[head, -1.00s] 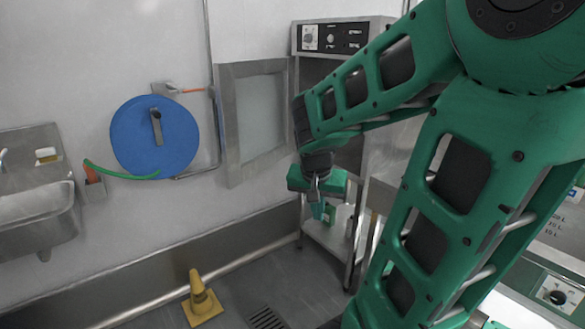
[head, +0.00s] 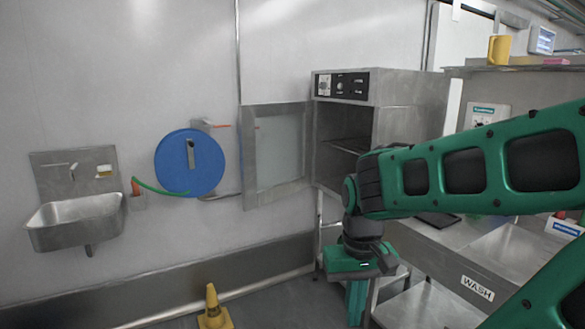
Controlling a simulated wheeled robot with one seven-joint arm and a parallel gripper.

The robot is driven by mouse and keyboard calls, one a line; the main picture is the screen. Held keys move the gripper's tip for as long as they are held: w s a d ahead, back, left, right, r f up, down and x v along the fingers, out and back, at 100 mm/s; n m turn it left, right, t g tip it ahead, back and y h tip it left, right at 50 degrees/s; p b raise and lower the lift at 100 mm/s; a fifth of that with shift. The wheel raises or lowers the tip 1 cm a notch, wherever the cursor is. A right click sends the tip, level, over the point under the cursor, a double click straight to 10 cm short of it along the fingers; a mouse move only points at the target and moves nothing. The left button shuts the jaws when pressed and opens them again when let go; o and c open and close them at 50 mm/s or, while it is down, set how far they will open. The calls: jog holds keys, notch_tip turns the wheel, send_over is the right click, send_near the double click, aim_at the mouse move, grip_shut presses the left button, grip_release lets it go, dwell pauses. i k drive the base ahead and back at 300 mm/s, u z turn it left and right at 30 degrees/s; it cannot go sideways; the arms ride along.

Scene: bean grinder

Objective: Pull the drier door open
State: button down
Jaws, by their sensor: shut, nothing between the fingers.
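The drier (head: 410,112) is a steel cabinet with a black control panel on its top front, at the centre right. Its door (head: 277,152) has a grey window and stands swung wide open to the left, near the wall. Part of the drier's inside with a rack (head: 345,146) shows. My green gripper (head: 356,308) hangs pointing down, in front of and below the drier opening, apart from the door. It is shut and holds nothing; the fingertips are low and hard to make out.
A blue hose reel (head: 190,163) and a steel sink (head: 78,221) are on the wall at the left. A yellow cone (head: 213,308) stands on the floor. A counter marked WASH (head: 478,287) is at the right, below a shelf (head: 520,68).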

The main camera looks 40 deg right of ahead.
aim_at(251, 199)
jog(key=k, duration=0.5)
jog(key=z, duration=0.6)
jog(key=i, duration=1.8)
jog(key=u, duration=0.25)
